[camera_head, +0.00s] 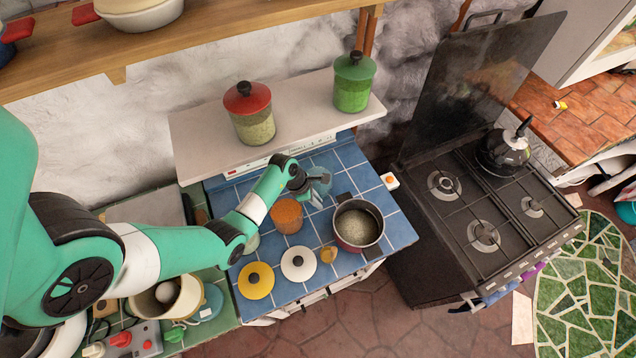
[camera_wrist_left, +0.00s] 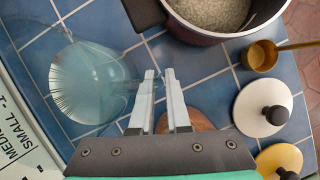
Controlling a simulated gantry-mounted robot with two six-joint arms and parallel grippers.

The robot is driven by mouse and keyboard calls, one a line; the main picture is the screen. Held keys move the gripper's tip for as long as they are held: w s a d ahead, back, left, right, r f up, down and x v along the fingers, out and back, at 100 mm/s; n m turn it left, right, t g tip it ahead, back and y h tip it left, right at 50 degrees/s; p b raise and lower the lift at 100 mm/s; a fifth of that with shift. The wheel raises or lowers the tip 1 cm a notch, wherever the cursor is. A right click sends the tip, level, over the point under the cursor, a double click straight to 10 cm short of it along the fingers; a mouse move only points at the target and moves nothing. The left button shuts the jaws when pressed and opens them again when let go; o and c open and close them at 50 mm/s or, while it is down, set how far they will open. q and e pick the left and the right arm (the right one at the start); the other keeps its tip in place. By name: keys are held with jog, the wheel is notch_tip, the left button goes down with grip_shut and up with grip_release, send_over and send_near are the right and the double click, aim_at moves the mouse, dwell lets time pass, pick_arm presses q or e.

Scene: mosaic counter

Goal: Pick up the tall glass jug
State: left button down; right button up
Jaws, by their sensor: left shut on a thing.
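The tall glass jug (camera_head: 320,182) is clear and pale blue, at the back of the blue-tiled counter. In the left wrist view the jug (camera_wrist_left: 82,85) is left of my fingers, its glass side reaching toward them. My left gripper (camera_head: 303,184) is at the jug's left side in the head view. In the left wrist view the left gripper (camera_wrist_left: 161,78) has its fingers close together, shut on the jug's edge or handle; the clear glass hides which. I cannot tell whether the jug's base touches the tiles. My right gripper is not in view.
A dark red pot (camera_head: 358,226) stands to the jug's right. An orange jar (camera_head: 286,216) stands just in front of my gripper. A white lid (camera_head: 298,264), yellow lid (camera_head: 256,281) and brass cup (camera_head: 328,254) lie nearer. A shelf (camera_head: 200,137) with two jars overhangs behind.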

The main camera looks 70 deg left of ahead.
aim_at(318, 185)
pick_arm(q)
jog(key=shift+r, duration=0.2)
notch_tip(318, 185, up, 10)
jog(key=shift+f+p, duration=0.1)
jog(key=shift+p, duration=1.15)
jog(key=c, duration=1.4)
grip_release()
grip_shut()
jog(key=shift+f, duration=0.1)
